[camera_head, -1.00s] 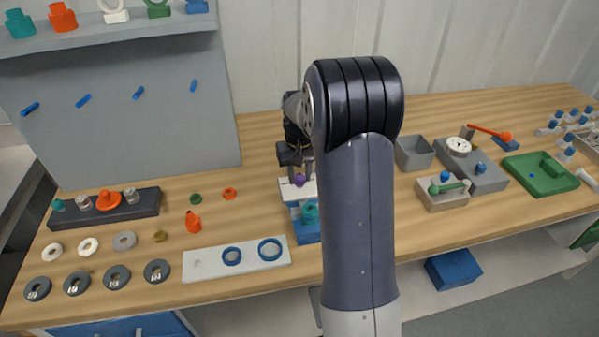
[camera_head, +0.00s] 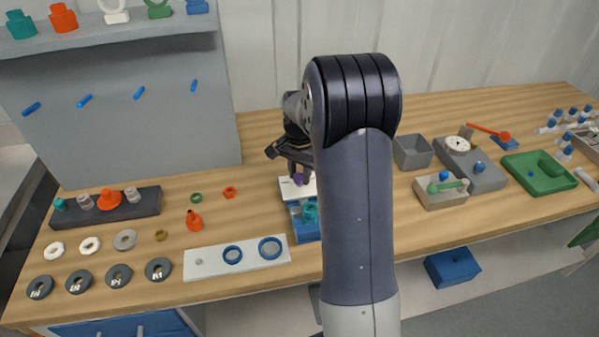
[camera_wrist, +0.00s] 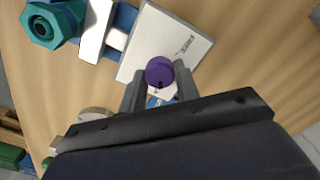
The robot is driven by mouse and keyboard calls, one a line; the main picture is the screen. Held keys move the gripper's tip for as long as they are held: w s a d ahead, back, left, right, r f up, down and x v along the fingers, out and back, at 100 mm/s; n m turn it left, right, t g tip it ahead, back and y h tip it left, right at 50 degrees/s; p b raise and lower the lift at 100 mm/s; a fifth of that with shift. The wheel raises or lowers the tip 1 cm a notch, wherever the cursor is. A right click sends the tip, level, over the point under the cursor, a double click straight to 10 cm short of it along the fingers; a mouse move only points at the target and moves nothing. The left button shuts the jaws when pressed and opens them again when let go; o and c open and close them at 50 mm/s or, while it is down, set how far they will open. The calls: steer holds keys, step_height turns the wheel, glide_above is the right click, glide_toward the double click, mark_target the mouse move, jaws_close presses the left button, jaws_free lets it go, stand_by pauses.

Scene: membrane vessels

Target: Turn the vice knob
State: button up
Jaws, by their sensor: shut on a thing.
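The vice has a blue base (camera_head: 307,230) and a white block (camera_head: 288,190) in the head view. The purple knob (camera_head: 299,179) stands at the white block, partly hidden by my gripper. In the wrist view the round purple knob (camera_wrist: 160,72) sits between my gripper's two fingertips (camera_wrist: 158,85), against the white plate (camera_wrist: 190,48). My gripper (camera_head: 300,172) is shut on the knob. A teal hexagonal part (camera_head: 310,211) is at the vice's front, and it also shows at the upper left of the wrist view (camera_wrist: 48,24).
A white plate with blue rings (camera_head: 215,262) lies left of the vice. An orange bottle-shaped part (camera_head: 194,220) stands behind it. Grey bins (camera_head: 427,152) stand to the right, beyond my arm. The wood between the orange part and the vice is clear.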

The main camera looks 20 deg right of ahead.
mark_target(300, 176)
steer(key=shift+m, duration=0.4)
steer(key=o, duration=1)
steer(key=shift+c, duration=0.2)
steer(key=shift+r, duration=0.1)
step_height(300, 176, up, 11)
steer(key=shift+f, duration=0.2)
step_height(300, 176, down, 11)
steer(key=shift+r, duration=0.15)
